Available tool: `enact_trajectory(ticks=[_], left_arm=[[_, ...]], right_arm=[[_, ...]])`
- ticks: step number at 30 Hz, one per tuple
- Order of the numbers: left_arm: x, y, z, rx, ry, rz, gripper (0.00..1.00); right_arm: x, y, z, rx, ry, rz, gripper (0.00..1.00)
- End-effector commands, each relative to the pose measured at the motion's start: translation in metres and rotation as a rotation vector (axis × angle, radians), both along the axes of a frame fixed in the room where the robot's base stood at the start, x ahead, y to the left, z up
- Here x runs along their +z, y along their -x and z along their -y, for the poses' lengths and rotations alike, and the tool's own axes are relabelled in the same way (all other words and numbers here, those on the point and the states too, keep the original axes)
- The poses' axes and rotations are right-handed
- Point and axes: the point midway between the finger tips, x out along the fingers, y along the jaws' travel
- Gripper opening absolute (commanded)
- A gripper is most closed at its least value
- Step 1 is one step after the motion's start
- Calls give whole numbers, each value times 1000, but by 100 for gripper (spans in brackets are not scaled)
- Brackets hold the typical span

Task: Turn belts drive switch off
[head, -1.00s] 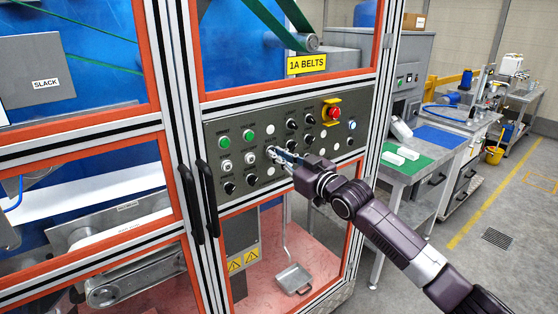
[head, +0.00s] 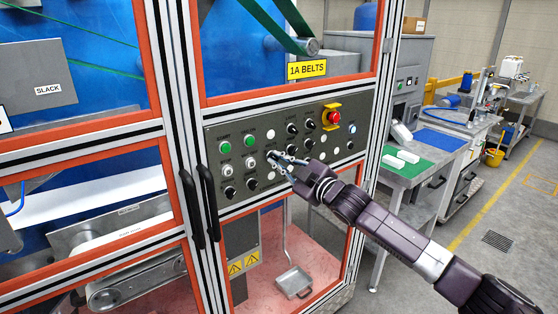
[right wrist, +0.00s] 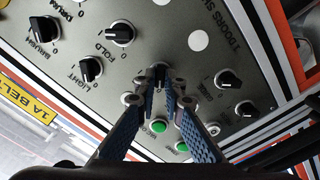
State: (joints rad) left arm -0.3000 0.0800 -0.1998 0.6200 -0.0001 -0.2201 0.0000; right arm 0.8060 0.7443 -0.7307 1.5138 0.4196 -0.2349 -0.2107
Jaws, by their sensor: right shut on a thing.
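The grey control panel (head: 240,205) with rows of switches sits on the machine's front below the yellow "1A BELTS" sign (head: 307,69). My right gripper (head: 272,158) is at the panel's middle row. In the right wrist view, my right gripper's fingers (right wrist: 161,88) are closed on the sides of a black rotary switch (right wrist: 158,70). That switch's own label is hidden by the fingers, so I cannot read its name or setting. Other black knobs stand beside it, including one marked "LIGHT" (right wrist: 90,69). My left gripper is not in view.
A red emergency stop (head: 333,117) sits on a yellow plate at the panel's right. Green buttons (head: 225,147) are at its upper left. Black door handles (head: 188,205) stand out left of the panel. A workbench (head: 420,175) stands at the right; open floor lies beyond.

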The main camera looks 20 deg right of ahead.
Motion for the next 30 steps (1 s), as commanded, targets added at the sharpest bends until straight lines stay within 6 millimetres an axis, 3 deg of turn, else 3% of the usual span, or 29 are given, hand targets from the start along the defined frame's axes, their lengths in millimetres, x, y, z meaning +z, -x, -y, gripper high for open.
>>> enact_trajectory(ticks=[14,15,19,30], left_arm=[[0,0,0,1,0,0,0],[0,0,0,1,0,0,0],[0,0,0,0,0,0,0],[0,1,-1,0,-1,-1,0]], right_arm=[[0,0,0,-1,14,6,0],[0,0,0,-1,14,6,13],[0,0,0,-1,13,5,26],[0,5,2,0,11,4,26]])
